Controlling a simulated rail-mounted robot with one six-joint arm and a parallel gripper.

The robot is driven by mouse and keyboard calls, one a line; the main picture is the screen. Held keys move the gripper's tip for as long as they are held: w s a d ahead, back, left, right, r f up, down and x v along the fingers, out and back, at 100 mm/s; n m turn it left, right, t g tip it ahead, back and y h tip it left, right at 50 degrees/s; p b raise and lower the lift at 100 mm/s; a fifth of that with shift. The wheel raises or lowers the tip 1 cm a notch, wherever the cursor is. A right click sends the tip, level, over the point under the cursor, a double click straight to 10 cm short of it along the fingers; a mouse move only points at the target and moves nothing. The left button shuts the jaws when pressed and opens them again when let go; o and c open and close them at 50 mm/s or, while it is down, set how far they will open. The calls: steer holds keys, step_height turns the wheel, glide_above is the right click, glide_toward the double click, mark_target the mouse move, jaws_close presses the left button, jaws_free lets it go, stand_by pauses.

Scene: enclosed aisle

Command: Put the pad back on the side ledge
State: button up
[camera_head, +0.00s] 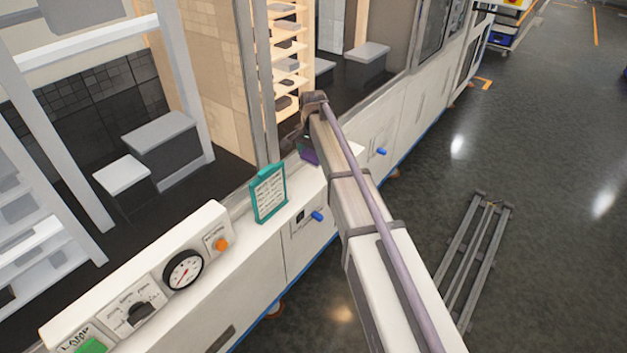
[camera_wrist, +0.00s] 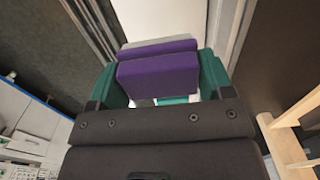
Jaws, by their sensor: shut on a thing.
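The purple pad (camera_wrist: 158,76) is between the two teal fingers of my gripper (camera_wrist: 160,84) in the wrist view. The fingers are shut on it from left and right. A second purple strip shows just behind its upper edge; I cannot tell whether it is the same piece. In the head view a small part of the purple pad (camera_head: 309,156) shows below my gripper (camera_head: 306,146), mostly hidden by my arm. It is over or beside the white side ledge (camera_head: 300,190). I cannot tell whether the pad touches the ledge.
A teal framed card (camera_head: 268,193) stands on the ledge left of my gripper. A panel with a gauge (camera_head: 183,270) and an orange button (camera_head: 221,244) is farther left. Blue handles (camera_head: 317,215) stick out from the cabinet front. A wooden shelf rack (camera_head: 290,60) stands behind my gripper.

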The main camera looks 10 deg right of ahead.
mark_target(313, 177)
step_height(313, 177, down, 7)
steer(key=b, duration=0.5)
steer(key=shift+r+p, duration=0.25)
steer(key=shift+p, duration=0.05)
steer(key=shift+f, duration=0.2)
steer(key=o, duration=0.9)
steer(key=shift+r, duration=0.1)
